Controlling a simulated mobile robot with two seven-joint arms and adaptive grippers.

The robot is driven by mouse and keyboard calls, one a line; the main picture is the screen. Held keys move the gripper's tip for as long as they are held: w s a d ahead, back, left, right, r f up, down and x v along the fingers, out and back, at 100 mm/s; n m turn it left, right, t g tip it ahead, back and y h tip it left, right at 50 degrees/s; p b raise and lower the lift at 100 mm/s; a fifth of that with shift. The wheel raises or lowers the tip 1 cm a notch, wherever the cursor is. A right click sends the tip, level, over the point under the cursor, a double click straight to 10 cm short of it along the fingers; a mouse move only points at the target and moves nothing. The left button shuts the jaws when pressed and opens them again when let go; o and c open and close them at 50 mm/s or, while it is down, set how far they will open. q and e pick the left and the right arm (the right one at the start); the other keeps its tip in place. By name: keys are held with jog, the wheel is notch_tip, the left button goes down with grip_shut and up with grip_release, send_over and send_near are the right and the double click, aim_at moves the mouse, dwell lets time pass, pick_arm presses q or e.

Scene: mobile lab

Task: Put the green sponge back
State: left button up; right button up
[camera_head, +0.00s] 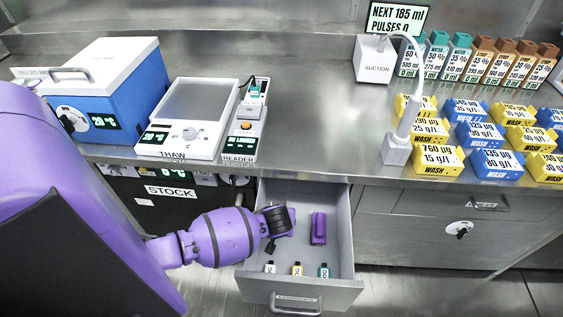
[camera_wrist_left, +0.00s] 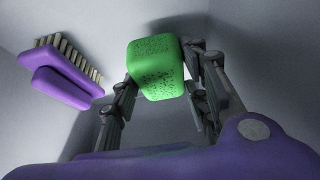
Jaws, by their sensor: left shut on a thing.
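The green sponge (camera_wrist_left: 156,68) is between the fingers of my left gripper (camera_wrist_left: 160,88) in the left wrist view, and the fingers are shut on it. In the head view my left gripper (camera_head: 276,222) is at the left side of an open drawer (camera_head: 343,262), low over its inside. My own wrist hides the sponge there. I cannot tell whether the sponge touches the drawer floor. My right gripper is not in view.
A purple brush (camera_head: 318,228) lies in the drawer right of my gripper; it also shows in the left wrist view (camera_wrist_left: 66,74). Several small bottles, one yellow-labelled (camera_head: 297,269), stand near the drawer front. The counter (camera_head: 310,130) overhangs the drawer's back.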

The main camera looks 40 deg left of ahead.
pick_arm(q)
notch_tip(320, 180, down, 3)
jog(key=shift+r, duration=0.1)
jog(key=shift+f+b, duration=0.3)
jog(key=o, duration=1.3)
jog(key=shift+r, duration=0.1)
